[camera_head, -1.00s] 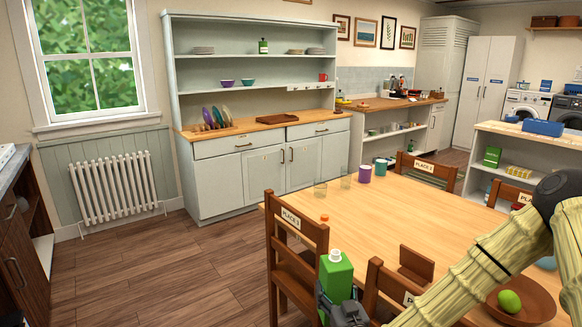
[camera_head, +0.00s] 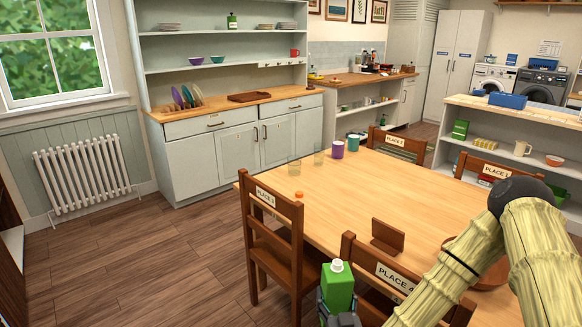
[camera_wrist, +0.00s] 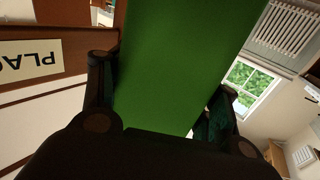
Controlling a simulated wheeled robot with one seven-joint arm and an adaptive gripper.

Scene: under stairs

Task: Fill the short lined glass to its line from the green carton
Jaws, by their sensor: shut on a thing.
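The green carton (camera_head: 338,287) has a white cap and stands upright in my gripper (camera_head: 339,316), low in front of the table by the Place 4 chair. In the wrist view the carton (camera_wrist: 185,65) fills the middle, between the two fingers of my gripper (camera_wrist: 160,110), which is shut on it. Two clear glasses stand at the table's far left corner: a shorter one (camera_head: 294,167) and a taller one (camera_head: 318,155). No line can be made out on either at this size.
The wooden table (camera_head: 350,210) also holds a purple cup (camera_head: 338,149), a teal cup (camera_head: 353,144), a small orange-topped thing (camera_head: 299,196) and a brown wooden stand (camera_head: 388,237). Chairs marked Place 3 (camera_head: 270,235) and Place 4 (camera_head: 390,275) stand close to the carton.

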